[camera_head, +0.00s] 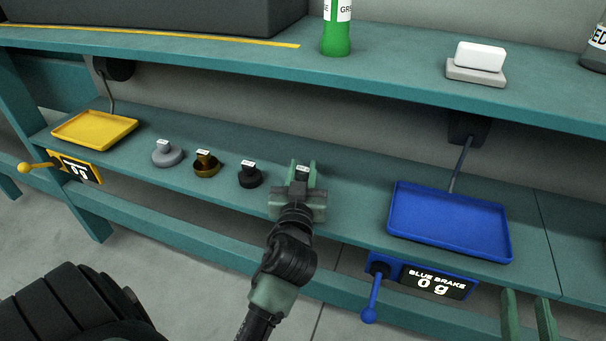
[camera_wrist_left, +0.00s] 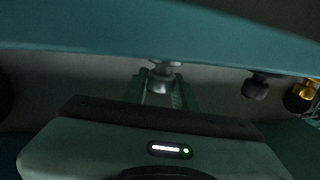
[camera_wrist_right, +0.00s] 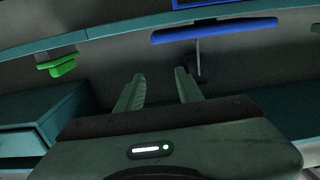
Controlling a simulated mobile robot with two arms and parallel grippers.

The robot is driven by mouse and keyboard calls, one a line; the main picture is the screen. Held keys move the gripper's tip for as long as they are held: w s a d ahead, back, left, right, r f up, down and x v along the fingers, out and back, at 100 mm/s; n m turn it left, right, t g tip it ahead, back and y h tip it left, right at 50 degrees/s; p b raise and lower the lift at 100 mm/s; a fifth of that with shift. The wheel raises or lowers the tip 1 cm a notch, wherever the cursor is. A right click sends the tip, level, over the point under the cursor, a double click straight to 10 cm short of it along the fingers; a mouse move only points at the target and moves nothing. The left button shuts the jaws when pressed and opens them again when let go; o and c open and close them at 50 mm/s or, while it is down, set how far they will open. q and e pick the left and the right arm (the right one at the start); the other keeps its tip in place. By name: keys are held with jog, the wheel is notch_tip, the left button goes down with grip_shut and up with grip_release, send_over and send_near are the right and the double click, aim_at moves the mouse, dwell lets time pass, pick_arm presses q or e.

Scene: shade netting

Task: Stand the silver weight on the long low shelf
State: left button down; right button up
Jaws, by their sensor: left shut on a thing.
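The silver weight (camera_wrist_left: 163,78) is between the fingers of my left gripper in the left wrist view. My left gripper (camera_head: 303,172) is shut on it at the long low shelf (camera_head: 350,200), right of the black weight; the fingers hide most of it in the head view. Its base is close to the shelf surface, but I cannot tell whether it touches. My right gripper (camera_head: 527,312) is at the lower right of the head view. Its fingers are apart and empty in the right wrist view (camera_wrist_right: 160,90).
A grey weight (camera_head: 167,154), a brass weight (camera_head: 206,165) and a black weight (camera_head: 250,176) stand on the low shelf. A yellow tray (camera_head: 95,129) is at left, a blue tray (camera_head: 450,222) at right. The upper shelf (camera_head: 400,72) overhangs behind.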

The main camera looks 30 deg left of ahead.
pick_arm(q)
jog(key=shift+f, duration=0.1)
pick_arm(e)
jog(key=shift+r+t, duration=0.3)
jog(key=shift+r, duration=0.1)
pick_arm(q)
jog(key=shift+f, duration=0.15)
jog(key=c, duration=1.1)
grip_release()
pick_arm(e)
jog(key=shift+a+r+y, duration=0.1)
jog(key=shift+r+y, duration=0.2)
jog(key=shift+r, duration=0.2)
